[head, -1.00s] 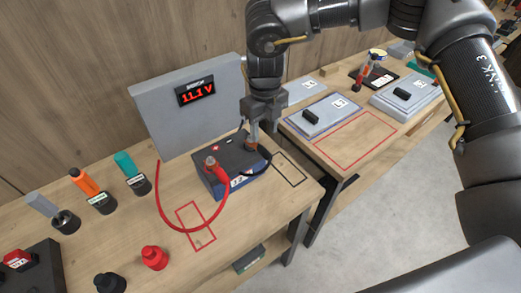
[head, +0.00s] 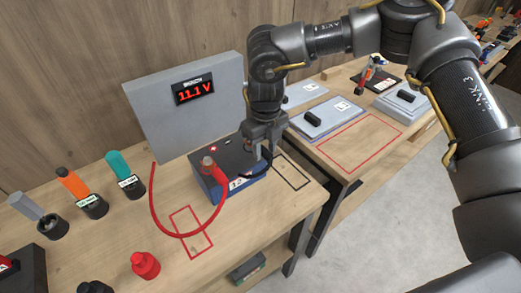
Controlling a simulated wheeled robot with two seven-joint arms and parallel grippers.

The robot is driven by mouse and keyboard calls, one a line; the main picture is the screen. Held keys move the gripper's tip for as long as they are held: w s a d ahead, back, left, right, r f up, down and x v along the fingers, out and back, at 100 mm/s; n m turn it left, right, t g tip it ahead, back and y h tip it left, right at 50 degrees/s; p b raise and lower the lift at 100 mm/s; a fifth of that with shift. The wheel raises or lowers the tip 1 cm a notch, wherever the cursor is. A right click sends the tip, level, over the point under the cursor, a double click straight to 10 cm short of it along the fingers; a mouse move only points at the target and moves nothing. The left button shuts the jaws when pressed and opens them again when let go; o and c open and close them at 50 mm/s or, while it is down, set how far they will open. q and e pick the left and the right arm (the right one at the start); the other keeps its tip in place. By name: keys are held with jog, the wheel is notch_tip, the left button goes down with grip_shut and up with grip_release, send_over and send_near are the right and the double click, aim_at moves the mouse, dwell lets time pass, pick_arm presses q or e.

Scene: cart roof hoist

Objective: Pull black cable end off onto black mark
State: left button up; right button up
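The battery (head: 217,187) is a dark-topped, blue-sided box on the near bench. The black cable (head: 266,169) loops at its right side. Its end is at the battery's right rear terminal, largely hidden by my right gripper (head: 262,155). That gripper points down there with its fingers apart; whether they touch the cable end is unclear. The black mark (head: 305,187), a black outlined rectangle, lies bare on the bench right of the battery. My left gripper is not in view.
A red cable (head: 154,207) runs from the battery's left terminal, looping over a red outlined mark (head: 207,246). A grey panel (head: 160,125) reading 11.1 V stands behind. Several tools in holders and a red cap (head: 145,265) are at left. A second bench is at right.

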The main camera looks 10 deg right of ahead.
grip_shut()
dwell(0.3)
jog(key=shift+s+d, duration=0.3)
jog(key=shift+s, duration=0.45)
jog(key=shift+s+d, duration=0.25)
jog(key=shift+s, duration=0.45)
jog(key=shift+s+d, duration=0.3)
jog(key=shift+s, duration=0.45)
